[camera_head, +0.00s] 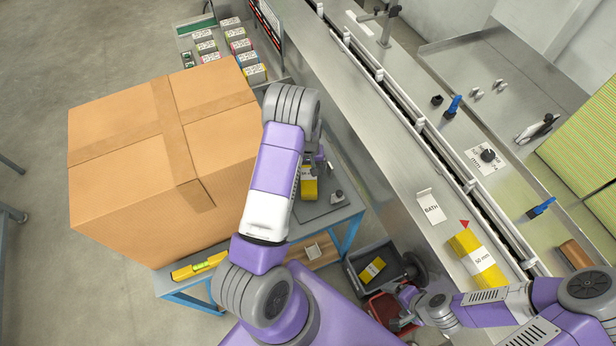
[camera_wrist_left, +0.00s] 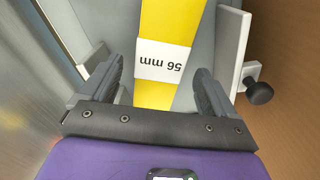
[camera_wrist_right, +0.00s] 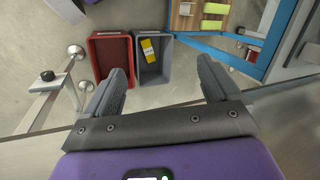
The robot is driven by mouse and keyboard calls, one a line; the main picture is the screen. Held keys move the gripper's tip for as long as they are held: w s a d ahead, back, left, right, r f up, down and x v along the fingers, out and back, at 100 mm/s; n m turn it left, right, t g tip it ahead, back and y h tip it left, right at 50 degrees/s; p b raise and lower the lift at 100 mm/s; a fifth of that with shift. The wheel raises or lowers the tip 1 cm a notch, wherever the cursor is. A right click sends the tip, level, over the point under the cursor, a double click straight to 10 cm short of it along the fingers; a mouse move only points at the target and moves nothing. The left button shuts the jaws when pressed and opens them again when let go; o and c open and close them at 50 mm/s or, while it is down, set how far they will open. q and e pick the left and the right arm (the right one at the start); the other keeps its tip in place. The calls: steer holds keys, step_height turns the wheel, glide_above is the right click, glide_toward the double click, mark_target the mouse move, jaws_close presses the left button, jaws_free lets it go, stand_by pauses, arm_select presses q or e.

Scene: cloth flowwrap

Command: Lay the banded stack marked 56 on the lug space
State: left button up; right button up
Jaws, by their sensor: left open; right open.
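The yellow stack with a white band marked 56 mm (camera_wrist_left: 163,65) lies between upright metal side plates in the left wrist view. In the head view its yellow end (camera_head: 309,188) shows on a grey fixture, partly hidden by my left arm. My left gripper (camera_wrist_left: 157,85) is open, its fingers either side of the stack's near part, with gaps visible. A conveyor channel (camera_head: 410,128) with pale lugs runs diagonally through the metal bench in the head view; which lug space is meant I cannot tell. My right gripper (camera_wrist_right: 165,85) is open and empty above the floor bins.
A yellow stack marked 50 mm (camera_head: 477,258) lies on the bench beside a BATH card (camera_head: 430,206) and a red marker. A large carton (camera_head: 130,160) fills the left table. A grey bin (camera_wrist_right: 153,78) holding a yellow stack stands beside a red bin (camera_wrist_right: 98,60).

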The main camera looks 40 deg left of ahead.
arm_select(q)
steer(key=shift+f, duration=0.7)
steer(key=c, duration=1.1)
steer(key=shift+r, duration=0.1)
steer(key=shift+c, duration=0.2)
